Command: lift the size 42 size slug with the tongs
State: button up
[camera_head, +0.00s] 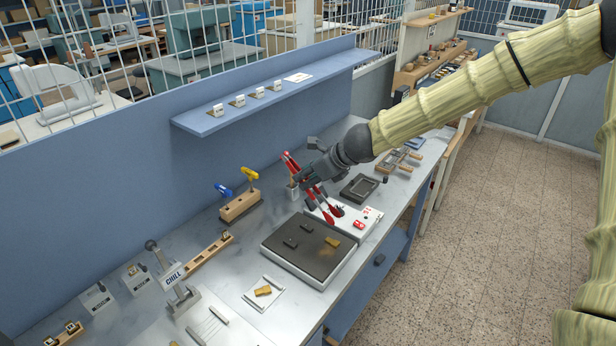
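My gripper (313,179) is above the back of the hot plate, at the end of my arm. Red-handled tongs run through it, with red parts above left and below right (328,214); it appears shut on them. Their tips are too small to make out clearly. The hot plate (284,259) has a dark top and a white control panel (367,213) with red marks. On its top lie two dark slugs (306,227) (290,243) and one brass slug (333,242). Another brass slug (263,291) lies on a white pad (279,298). No size number is readable.
A wooden rack (239,207) with blue and yellow handled tools stands left of the plate. A dark tray (360,187) lies right of my gripper. A blue shelf (323,71) overhangs the bench.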

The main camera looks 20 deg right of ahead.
notch_tip(320, 180, down, 8)
jog(key=b, duration=0.7)
jog(key=shift+f, duration=0.15)
jog(key=shift+c, duration=0.3)
grip_shut()
notch_tip(320, 180, up, 12)
jog(key=p, duration=1.1)
jog(key=shift+p, duration=0.35)
jog(key=shift+f, duration=0.1)
